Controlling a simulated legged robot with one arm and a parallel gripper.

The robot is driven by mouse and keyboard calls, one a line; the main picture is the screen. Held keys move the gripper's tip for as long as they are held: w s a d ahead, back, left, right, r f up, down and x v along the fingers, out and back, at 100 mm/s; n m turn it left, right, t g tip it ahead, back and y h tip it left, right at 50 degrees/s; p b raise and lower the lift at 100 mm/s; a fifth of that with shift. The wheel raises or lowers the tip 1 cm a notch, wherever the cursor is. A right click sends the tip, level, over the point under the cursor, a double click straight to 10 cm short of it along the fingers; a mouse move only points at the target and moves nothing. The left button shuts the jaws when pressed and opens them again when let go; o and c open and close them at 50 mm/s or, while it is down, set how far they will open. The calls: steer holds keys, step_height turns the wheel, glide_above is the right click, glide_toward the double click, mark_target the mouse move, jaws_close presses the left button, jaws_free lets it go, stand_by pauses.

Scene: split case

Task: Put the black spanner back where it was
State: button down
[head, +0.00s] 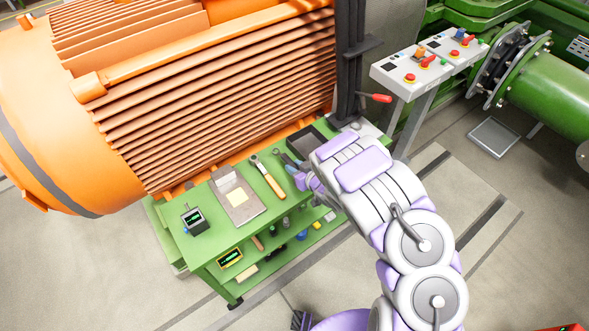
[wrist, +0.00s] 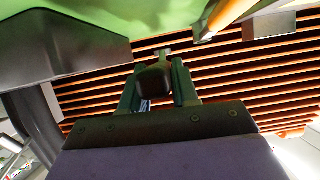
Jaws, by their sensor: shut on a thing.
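My gripper (head: 292,163) is over the green workbench (head: 215,240), at its back right, beside the dark open tray (head: 308,142). In the wrist view my gripper (wrist: 160,82) is shut on a dark piece, the black spanner (wrist: 152,78), seen nearly end-on between the two fingers. Most of its length is hidden. In the head view the fingers and the arm cover it, so I cannot tell whether it touches the bench top.
A tool with an orange handle (head: 273,185) lies left of my gripper. Further left are a grey plate with a block (head: 238,205) and a dark meter (head: 194,220). The large orange motor (head: 200,90) stands close behind the bench. A black post (head: 350,60) rises behind the tray.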

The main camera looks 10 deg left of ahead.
mark_target(292, 164)
steer(key=shift+w+a+f, duration=0.25)
steer(key=shift+w+a, duration=0.9)
steer(key=shift+w, duration=0.05)
steer(key=shift+d+f+b, duration=0.3)
steer(key=shift+f+b, duration=0.05)
steer(key=shift+f, duration=0.05)
steer(key=f, duration=0.1)
steer(key=f+b, duration=0.1)
steer(key=shift+w+d+f, duration=0.1)
steer(key=shift+d+f, duration=0.2)
steer(key=shift+d, duration=0.05)
steer(key=shift+a+r, duration=0.1)
steer(key=shift+a, duration=0.1)
steer(key=c, duration=1.1)
jaws_free()
steer(key=shift+a, duration=0.3)
steer(key=shift+c, duration=0.2)
steer(key=shift+o, duration=1.4)
steer(key=shift+d, duration=0.4)
steer(key=p+v, duration=0.2)
steer(key=v, duration=0.9)
steer(key=shift+s+d+r, duration=0.1)
steer(key=shift+s+r, duration=0.15)
steer(key=shift+s, duration=0.15)
